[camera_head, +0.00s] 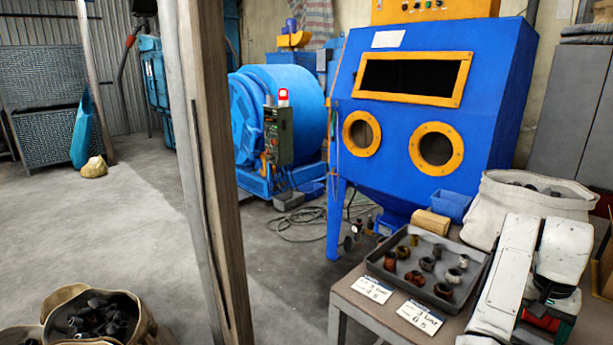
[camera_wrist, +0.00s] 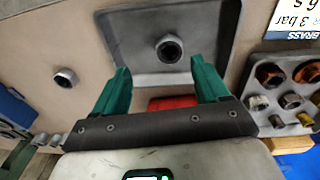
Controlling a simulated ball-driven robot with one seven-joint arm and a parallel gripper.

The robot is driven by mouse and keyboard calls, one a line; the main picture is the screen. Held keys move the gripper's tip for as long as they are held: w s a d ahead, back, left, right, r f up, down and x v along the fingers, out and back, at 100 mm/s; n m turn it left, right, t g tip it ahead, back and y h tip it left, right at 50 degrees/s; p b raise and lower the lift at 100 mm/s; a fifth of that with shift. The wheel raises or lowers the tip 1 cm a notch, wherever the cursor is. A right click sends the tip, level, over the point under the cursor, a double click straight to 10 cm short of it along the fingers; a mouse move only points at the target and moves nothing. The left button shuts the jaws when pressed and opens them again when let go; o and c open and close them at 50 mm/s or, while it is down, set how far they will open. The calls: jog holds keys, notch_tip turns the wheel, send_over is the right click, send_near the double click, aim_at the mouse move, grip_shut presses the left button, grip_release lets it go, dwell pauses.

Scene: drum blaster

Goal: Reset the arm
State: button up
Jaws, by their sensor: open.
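My gripper (camera_wrist: 162,78) shows in the wrist view with two green fingers spread apart. Nothing is between the fingertips. A red part (camera_wrist: 172,102) shows behind the fingers; I cannot tell what it belongs to. Ahead of the fingers is a shallow grey tray (camera_wrist: 215,20) with one round metal fitting (camera_wrist: 169,48) in it. My white arm (camera_head: 508,265) is folded at the right of the head view, over the bench's right side. The fingers are mostly hidden there.
A grey tray (camera_head: 378,268) of several fittings lies on the bench (camera_head: 345,297), with two label cards (camera_head: 372,289) in front. A white sack (camera_head: 500,200) stands behind my arm. A blue blast cabinet (camera_head: 410,115) is behind the bench. A wooden post (camera_head: 215,150) stands left of it.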

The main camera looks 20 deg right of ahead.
jog(key=s+a+f+n, duration=0.1)
jog(key=a+f, duration=0.1)
jog(key=s+a+f+n+h, duration=0.1)
jog(key=a+f, duration=0.1)
jog(key=s+a+f+n+h+p, duration=0.1)
jog(key=a+f, duration=0.2)
jog(key=shift+n, duration=0.4)
jog(key=s+a+f+n+p, duration=0.1)
jog(key=s+a+f+n, duration=0.2)
jog(key=a, duration=0.6)
jog(key=s+a+f+n+t+y, duration=0.1)
jog(key=s+a+f+n, duration=0.3)
jog(key=a, duration=0.6)
jog(key=shift+s+a+p, duration=0.15)
jog(key=shift+s+p, duration=0.25)
jog(key=shift+s, duration=0.2)
jog(key=s+a, duration=0.1)
jog(key=a, duration=0.1)
jog(key=s+a+n+y, duration=0.1)
jog(key=s+a, duration=0.1)
jog(key=s+a+n+y, duration=0.1)
jog(key=a, duration=0.2)
jog(key=shift+s+a+f, duration=0.1)
jog(key=shift+s+f, duration=0.25)
jog(key=shift+s, duration=0.05)
jog(key=shift+c, duration=0.3)
